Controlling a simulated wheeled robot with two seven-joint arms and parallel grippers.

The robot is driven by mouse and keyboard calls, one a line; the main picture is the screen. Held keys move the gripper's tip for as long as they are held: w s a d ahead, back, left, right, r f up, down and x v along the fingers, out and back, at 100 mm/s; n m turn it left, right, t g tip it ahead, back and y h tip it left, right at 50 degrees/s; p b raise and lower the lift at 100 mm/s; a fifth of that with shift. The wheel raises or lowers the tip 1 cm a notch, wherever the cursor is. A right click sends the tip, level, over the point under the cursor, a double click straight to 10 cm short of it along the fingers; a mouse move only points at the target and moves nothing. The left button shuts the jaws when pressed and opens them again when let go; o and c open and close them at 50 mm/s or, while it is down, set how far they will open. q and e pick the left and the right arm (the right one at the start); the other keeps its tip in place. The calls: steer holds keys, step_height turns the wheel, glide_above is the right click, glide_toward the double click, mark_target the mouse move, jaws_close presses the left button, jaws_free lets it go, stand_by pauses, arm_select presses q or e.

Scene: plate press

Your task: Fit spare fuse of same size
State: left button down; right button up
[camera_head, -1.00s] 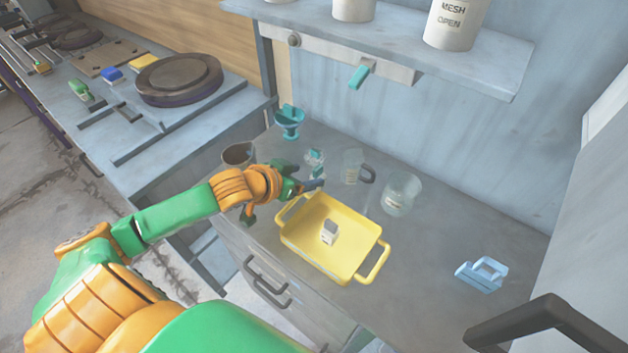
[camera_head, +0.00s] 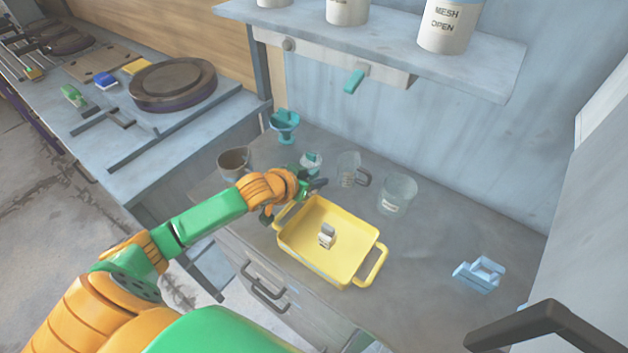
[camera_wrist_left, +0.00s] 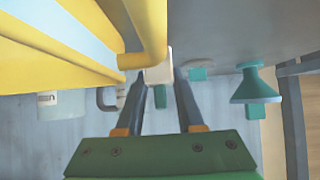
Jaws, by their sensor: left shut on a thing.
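My left gripper (camera_head: 318,184) is at the back left corner of the yellow tray (camera_head: 287,243), close to its handle. In the left wrist view its two dark fingers (camera_wrist_left: 160,84) are shut on a small whitish block (camera_wrist_left: 158,73) at their tips. The block is mostly hidden in the head view, so I cannot tell its markings or whether it is a fuse. A small white-and-grey block (camera_head: 327,236) lies inside the tray. A light-blue block with raised parts (camera_head: 480,274) stands apart at the right. My right gripper is not in view.
A teal funnel-shaped piece (camera_head: 285,122), a grey-brown cup (camera_head: 235,162), a white-and-teal piece (camera_head: 311,161), a glass mug (camera_head: 349,168) and a glass jar (camera_head: 397,192) stand behind the tray. The counter between tray and light-blue block is clear. A shelf (camera_head: 400,40) overhangs the back.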

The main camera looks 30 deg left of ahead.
mark_target(315, 170)
arm_select(q)
step_height(315, 170, up, 3)
steer(key=s+d+r+p, duration=0.2)
steer(key=s+r+p, duration=0.8)
steer(key=s, duration=0.3)
steer(key=shift+s+d+p, duration=0.25)
steer(key=shift+s+p, duration=0.15)
steer(key=shift+p, duration=0.2)
